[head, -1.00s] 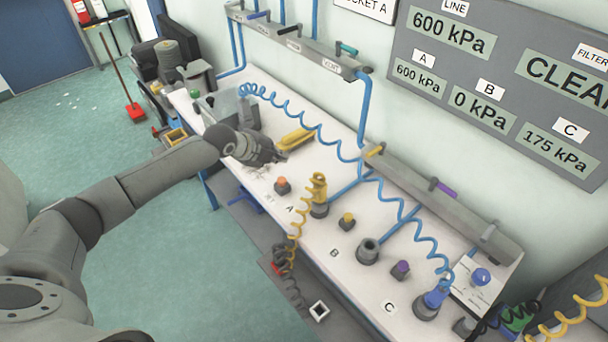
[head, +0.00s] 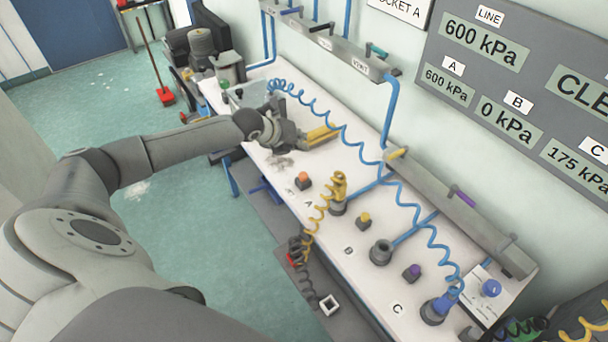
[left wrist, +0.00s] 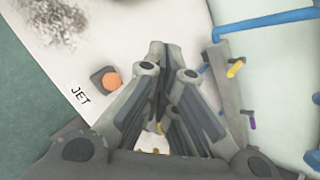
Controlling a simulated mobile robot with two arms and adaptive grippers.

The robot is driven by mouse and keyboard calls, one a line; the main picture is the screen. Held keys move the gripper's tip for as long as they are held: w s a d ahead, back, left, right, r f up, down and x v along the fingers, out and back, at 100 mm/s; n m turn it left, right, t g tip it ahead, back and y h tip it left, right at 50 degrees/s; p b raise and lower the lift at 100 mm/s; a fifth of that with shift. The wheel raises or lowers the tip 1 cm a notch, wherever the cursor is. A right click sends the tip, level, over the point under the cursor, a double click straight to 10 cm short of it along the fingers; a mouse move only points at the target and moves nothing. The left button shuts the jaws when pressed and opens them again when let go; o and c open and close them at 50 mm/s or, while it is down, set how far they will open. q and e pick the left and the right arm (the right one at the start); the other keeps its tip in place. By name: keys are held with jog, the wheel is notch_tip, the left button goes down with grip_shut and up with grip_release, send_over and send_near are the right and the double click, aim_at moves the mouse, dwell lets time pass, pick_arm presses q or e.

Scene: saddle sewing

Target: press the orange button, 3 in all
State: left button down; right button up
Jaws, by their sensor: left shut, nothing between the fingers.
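The orange button (head: 303,180) sits on a small dark base on the white bench, near its front edge. In the left wrist view the orange button (left wrist: 112,80) is left of the fingers, beside a label reading JET. My left gripper (head: 303,144) is shut and empty, beyond the button and apart from it in the head view. In the left wrist view the shut left gripper (left wrist: 165,52) reaches up the middle, its tips over bare bench. The button is unobstructed in both views. My right gripper is not in view.
A yellow tool (head: 321,134) lies just behind the left gripper. A yellow fitting (head: 338,188) with a coiled hose stands right of the button. A yellow button (head: 364,220) and a purple button (head: 412,271) are farther right. A wall panel (head: 500,85) shows pressures.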

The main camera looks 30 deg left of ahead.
pick_arm(q)
jog(key=b, duration=0.6)
send_over(301, 173)
notch_tip(301, 173, down, 8)
jog(key=shift+f+b, duration=0.3)
jog(key=shift+f, duration=0.05)
dwell(0.9)
jog(key=shift+f, duration=0.4)
jog(key=shift+f+b, duration=0.55)
dwell(0.5)
jog(key=shift+r, duration=0.15)
jog(key=shift+r+p, duration=0.8)
